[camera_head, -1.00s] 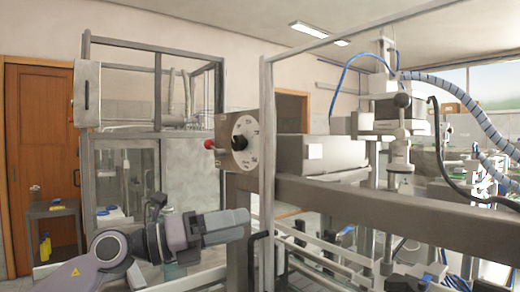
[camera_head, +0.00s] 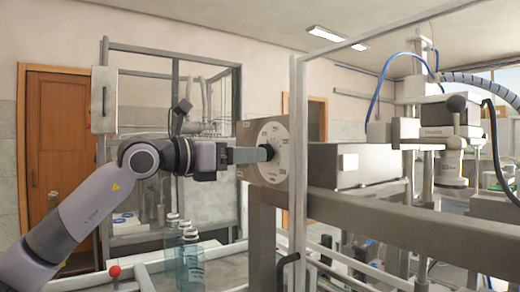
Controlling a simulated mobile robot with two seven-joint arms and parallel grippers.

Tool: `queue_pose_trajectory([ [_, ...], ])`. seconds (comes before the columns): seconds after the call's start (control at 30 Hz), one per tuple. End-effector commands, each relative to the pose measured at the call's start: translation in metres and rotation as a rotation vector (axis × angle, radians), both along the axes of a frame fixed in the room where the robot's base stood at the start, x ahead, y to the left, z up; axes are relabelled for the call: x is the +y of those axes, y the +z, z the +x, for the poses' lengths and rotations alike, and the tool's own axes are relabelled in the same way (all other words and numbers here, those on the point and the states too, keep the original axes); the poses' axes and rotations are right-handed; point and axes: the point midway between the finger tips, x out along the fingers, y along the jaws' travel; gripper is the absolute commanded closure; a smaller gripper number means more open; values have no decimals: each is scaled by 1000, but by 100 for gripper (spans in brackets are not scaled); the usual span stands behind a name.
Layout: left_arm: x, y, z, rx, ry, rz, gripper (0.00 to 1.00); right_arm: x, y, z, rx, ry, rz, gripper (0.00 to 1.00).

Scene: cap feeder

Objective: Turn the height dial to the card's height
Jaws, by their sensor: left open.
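The height dial (camera_head: 281,135) is a white round face with dark marks on a beige-grey panel (camera_head: 250,171), left of the middle in the head view. A dark knob (camera_head: 269,152) is at its centre. My left gripper (camera_head: 264,154) is open, with its fingers reaching right to the knob; I cannot tell whether they touch it. The fingers hide part of the dial, and its marks are too small to read. My right gripper is not in view.
A grey frame post (camera_head: 298,130) stands just right of the dial. A thick grey beam (camera_head: 400,225) runs to the right below the grey box (camera_head: 370,163). Several clear bottles (camera_head: 190,255) stand below my left arm, near a red ball knob (camera_head: 114,270).

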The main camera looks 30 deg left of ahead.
Motion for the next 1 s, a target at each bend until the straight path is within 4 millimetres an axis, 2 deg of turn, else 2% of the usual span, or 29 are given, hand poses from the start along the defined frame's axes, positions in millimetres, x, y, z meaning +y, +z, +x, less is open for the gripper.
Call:
queue_pose_trajectory([
  [0.03,-4,3,8,2,-3,-1,35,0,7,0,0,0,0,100],
  [0.23,-12,2,28,0,-1,-1,35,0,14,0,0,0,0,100],
  [0.57,-14,0,33,0,-1,-1,35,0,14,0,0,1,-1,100],
  [0.73,-14,0,33,0,-1,-1,87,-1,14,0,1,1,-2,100],
  [0.77,-14,0,33,0,-1,-1,90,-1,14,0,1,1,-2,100],
  [1.0,-14,-1,33,5,-1,-12,90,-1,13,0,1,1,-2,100],
])
